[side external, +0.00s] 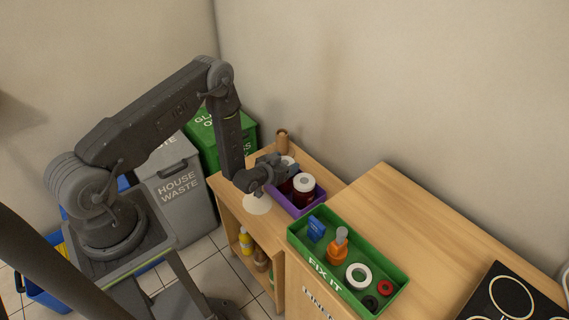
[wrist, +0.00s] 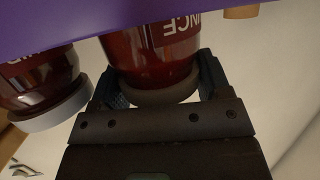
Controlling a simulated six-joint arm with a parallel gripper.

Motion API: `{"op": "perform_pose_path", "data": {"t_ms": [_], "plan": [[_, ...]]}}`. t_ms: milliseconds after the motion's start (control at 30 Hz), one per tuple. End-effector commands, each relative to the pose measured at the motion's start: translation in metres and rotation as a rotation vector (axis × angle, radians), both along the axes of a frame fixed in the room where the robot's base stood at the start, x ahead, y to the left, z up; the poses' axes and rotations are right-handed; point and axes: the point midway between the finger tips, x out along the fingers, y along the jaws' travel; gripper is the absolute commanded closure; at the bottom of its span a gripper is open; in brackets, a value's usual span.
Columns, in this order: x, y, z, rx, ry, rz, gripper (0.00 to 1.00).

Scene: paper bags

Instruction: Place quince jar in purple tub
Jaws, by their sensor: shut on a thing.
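There the held jar is mostly hidden by my gripper. I cannot tell whether its base touches the tub floor.
A second dark red jar (side external: 304,185) with a white lid stands in the tub, close to the held jar. A green "FIX IT" box (side external: 330,273) is at the right. A small brown bottle (side external: 282,142) stands behind. A white round thing (side external: 257,203) is left of the tub.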

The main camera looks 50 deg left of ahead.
Motion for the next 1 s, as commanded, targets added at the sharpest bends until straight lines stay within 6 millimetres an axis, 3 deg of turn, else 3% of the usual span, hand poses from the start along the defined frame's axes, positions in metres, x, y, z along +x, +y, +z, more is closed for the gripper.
{"op": "perform_pose_path", "data": {"t_ms": [267, 300, 500, 567, 867, 1000], "plan": [[0.001, 0.000, -0.002, 0.001, -0.004, 0.000, 0.97], [0.000, 0.000, -0.003, 0.000, 0.002, 0.000, 0.27], [0.000, 0.000, -0.003, 0.000, 0.001, 0.000, 0.08], [0.000, 0.000, -0.003, 0.000, 0.001, 0.000, 0.04], [0.000, 0.000, 0.002, 0.000, 0.000, 0.000, 0.04], [-0.017, -0.003, 0.005, -0.001, 0.004, 0.001, 0.04]]}}
